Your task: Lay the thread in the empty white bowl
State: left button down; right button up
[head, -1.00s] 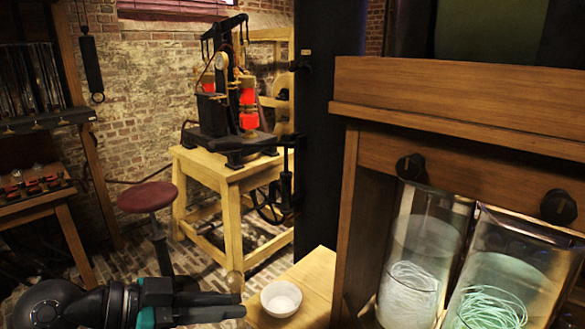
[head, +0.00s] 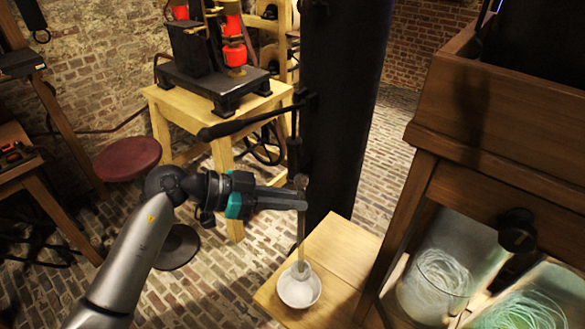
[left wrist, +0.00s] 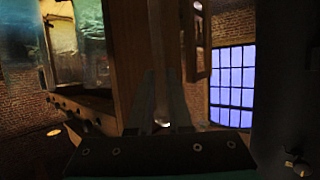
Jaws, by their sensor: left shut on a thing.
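My left gripper (head: 301,196) is shut on the upper part of a thin, pale, upright rod-like tool (head: 301,225). The rod also shows between the fingers (left wrist: 160,110) in the left wrist view. Its whitish lower end is over or inside the white bowl (head: 299,291); I cannot tell whether they touch. The bowl stands on a low wooden ledge. I cannot make out a separate thread at the rod or in the bowl. Pale coiled thread (head: 437,282) lies in one glass jar, and green coiled thread (head: 522,312) in another. My right gripper is not in view.
The ledge (head: 335,240) has bare wood behind the bowl. A wooden cabinet (head: 500,170) with dark knobs stands right, above the jars. A dark column (head: 345,100) rises behind the ledge. A wooden table (head: 185,110) with a machine and a red stool (head: 128,158) stand left.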

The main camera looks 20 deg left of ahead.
pick_arm(q)
notch_tip(320, 180, down, 7)
jog(key=b, duration=0.9)
jog(key=shift+w, duration=0.45)
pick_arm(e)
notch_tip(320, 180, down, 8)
pick_arm(q)
jog(key=shift+f, duration=0.1)
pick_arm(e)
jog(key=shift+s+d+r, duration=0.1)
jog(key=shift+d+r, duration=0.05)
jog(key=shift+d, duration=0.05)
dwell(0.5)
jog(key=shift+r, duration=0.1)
pick_arm(q)
notch_tip(320, 180, up, 8)
jog(key=p, duration=1.1)
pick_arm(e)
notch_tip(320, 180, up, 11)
